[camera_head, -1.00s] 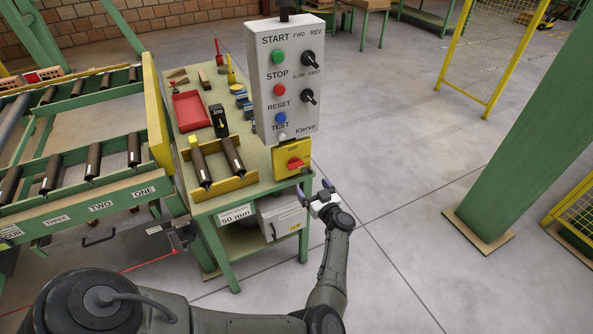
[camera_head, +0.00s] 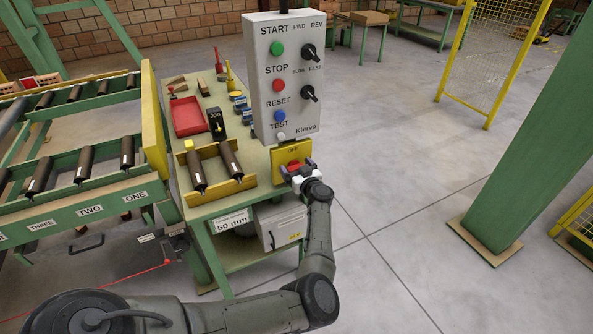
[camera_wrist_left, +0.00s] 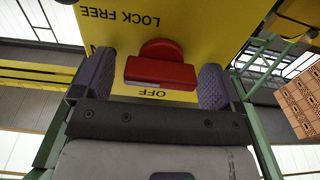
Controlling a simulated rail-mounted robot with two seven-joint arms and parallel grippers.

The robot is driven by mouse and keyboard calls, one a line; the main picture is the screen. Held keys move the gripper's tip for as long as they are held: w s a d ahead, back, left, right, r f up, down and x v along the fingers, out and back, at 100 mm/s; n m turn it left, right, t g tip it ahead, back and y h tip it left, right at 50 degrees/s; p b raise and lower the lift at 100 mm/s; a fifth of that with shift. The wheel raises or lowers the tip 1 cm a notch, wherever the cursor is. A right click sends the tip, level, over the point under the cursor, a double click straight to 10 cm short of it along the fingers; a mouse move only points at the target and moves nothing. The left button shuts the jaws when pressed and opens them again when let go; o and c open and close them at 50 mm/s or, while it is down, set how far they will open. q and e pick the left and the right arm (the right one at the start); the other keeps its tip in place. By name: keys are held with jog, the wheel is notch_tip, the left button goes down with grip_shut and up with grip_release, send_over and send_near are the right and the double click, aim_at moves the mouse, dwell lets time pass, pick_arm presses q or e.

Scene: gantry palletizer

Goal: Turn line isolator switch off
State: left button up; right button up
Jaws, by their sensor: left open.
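The line isolator switch is a red rotary handle on a yellow plate (camera_head: 282,153) below the grey control panel. In the left wrist view the red handle (camera_wrist_left: 160,70) lies crosswise between my two purple fingertips, with a gap on each side. The yellow plate (camera_wrist_left: 190,30) reads "LOCK FREE" and "OFF", upside down in that view. My left gripper (camera_head: 297,168) is open at the handle, one finger on either side; in the left wrist view it also shows (camera_wrist_left: 158,85). Part of the handle is hidden by the gripper in the head view. My right gripper is not in view.
The grey control panel (camera_head: 293,110) with buttons and knobs hangs just above the switch. A green workbench (camera_head: 215,97) with a red tray (camera_head: 187,116) and rollers stands behind and left. A roller conveyor (camera_head: 60,215) is at left.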

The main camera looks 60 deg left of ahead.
pick_arm(q)
jog(key=c, duration=0.9)
jog(key=shift+c, duration=0.2)
